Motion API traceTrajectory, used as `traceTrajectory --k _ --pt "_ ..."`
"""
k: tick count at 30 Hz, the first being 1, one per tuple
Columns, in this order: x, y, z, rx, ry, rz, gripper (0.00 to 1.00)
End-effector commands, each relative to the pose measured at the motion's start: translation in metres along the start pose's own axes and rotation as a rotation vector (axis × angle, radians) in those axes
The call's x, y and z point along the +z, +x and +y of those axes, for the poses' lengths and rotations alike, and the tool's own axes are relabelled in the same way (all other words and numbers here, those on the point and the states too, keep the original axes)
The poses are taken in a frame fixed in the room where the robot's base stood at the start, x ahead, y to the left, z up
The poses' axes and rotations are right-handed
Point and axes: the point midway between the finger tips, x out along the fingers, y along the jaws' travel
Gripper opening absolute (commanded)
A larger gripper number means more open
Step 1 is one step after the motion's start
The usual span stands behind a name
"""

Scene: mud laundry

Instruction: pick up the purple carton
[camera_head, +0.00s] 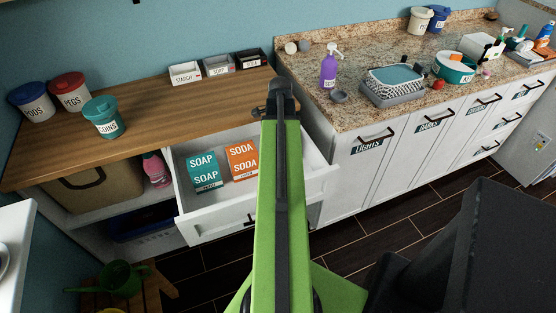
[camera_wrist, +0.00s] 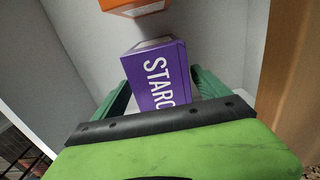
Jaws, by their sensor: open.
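My gripper (camera_wrist: 160,92) is open, with one green finger on each side of the carton. The carton's lower part is hidden behind my gripper's body. I cannot tell whether either finger touches it.
An orange soda carton (camera_head: 242,161) and a teal soap carton (camera_head: 203,172) stand in the same white drawer (camera_head: 215,222). The drawer's walls surround my gripper closely. A wooden counter (camera_head: 150,113) lies behind it, and a granite counter (camera_head: 345,108) at right.

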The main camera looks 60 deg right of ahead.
Motion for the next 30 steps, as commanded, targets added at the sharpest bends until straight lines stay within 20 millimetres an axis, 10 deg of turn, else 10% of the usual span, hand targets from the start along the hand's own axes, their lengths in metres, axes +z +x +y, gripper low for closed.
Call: traceTrajectory --k 22,30 --pt "0.004 0.051 -0.004 0.000 -0.002 0.000 0.85" --pt "0.004 0.051 -0.004 0.000 -0.002 0.000 0.50"
